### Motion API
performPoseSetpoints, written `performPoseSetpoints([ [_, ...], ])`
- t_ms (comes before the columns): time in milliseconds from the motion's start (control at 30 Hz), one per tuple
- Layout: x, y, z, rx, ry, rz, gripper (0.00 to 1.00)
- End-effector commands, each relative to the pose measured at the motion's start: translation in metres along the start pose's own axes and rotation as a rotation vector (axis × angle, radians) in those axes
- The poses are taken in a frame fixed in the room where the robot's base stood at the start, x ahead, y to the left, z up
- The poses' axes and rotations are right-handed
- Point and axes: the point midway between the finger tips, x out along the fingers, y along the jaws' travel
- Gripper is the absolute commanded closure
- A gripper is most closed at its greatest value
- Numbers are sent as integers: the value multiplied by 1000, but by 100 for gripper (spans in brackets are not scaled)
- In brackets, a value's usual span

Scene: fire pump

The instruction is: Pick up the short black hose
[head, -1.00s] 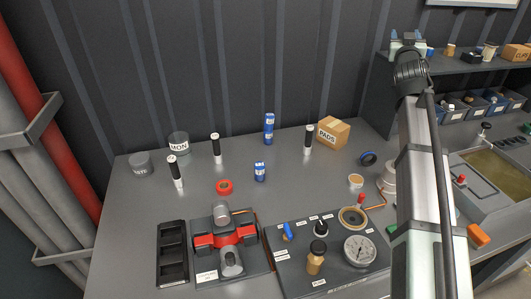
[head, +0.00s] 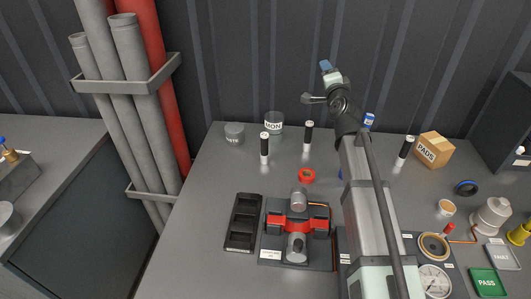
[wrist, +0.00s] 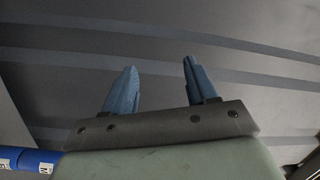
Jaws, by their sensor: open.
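Several black cylinders with white ends stand upright on the grey table: one at the left (head: 264,150), one at the back middle (head: 308,138) and one at the right (head: 404,152). They look alike, and I cannot tell which is the short hose. My gripper (head: 326,68) is raised against the dark wall, above and apart from them. In the wrist view my gripper (wrist: 158,68) shows two blue fingers spread apart with nothing between them. No black hose shows in that view.
A blue can (head: 369,121) stands behind my arm; a blue cylinder (wrist: 28,161) shows in the wrist view. Pipes (head: 130,95) rise at left.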

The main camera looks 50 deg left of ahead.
Motion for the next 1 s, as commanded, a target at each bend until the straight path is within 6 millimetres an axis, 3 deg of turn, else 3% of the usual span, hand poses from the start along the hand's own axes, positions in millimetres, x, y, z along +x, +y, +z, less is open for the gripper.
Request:
performPoseSetpoints([
  [33, 0, -2, 29, 60, -36, -5, 43],
  [200, -2, -8, 102, 257, -135, -8, 43],
  [400, -19, -11, 179, 545, -257, 26, 43],
  [500, -34, -10, 205, 734, -315, 65, 43],
  [700, -64, -2, 219, 1095, -391, 161, 43],
  [1000, -114, 8, 205, 1647, -467, 334, 43],
])
